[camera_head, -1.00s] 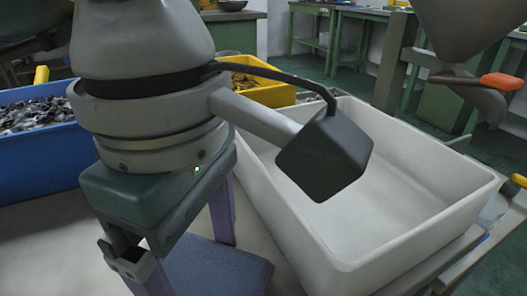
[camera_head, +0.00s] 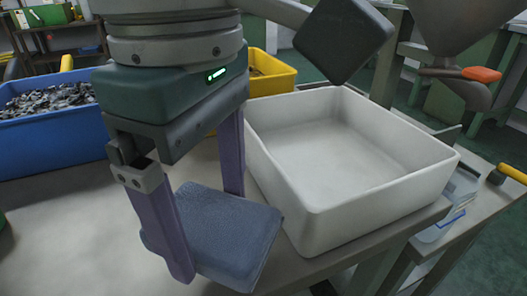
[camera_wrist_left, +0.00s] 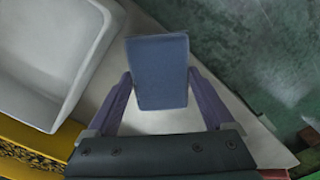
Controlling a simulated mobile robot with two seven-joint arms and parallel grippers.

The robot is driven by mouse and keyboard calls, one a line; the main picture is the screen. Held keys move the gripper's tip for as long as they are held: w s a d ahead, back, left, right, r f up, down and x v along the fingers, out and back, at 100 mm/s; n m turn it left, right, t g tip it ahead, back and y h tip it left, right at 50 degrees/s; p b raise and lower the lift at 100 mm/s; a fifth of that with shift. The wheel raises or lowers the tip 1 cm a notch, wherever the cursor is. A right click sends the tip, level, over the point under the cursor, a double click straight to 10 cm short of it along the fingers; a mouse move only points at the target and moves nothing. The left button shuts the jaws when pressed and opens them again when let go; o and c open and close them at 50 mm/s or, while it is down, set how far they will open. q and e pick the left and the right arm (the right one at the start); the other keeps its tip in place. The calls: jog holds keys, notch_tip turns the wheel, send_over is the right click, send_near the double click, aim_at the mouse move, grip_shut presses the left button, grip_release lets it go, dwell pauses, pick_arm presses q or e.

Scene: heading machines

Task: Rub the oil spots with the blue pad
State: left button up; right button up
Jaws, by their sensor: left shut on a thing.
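The blue pad (camera_head: 228,238) is a flat, square, dark blue block with rounded edges at the lower middle of the head view. My left gripper (camera_head: 205,222) is shut on it, with one purple finger on either side. The pad also fills the space between the fingers (camera_wrist_left: 158,100) in the wrist view, where its face (camera_wrist_left: 158,65) looks clean. The pad is over the pale grey table top (camera_head: 60,225), near its front edge; I cannot tell if it touches it. I see no oil spots. My right gripper is not in view.
A white tray (camera_head: 315,212), empty, stands just right of the pad. A blue bin (camera_head: 50,148) with dark metal parts is at the left, and a yellow bin (camera_head: 275,82) is behind. A grey machine part with an orange piece (camera_head: 481,74) hangs upper right. The left table is fairly clear.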

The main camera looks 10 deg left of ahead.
pick_arm(q)
jog(key=shift+r+p, duration=0.75)
jog(key=shift+r, duration=0.9)
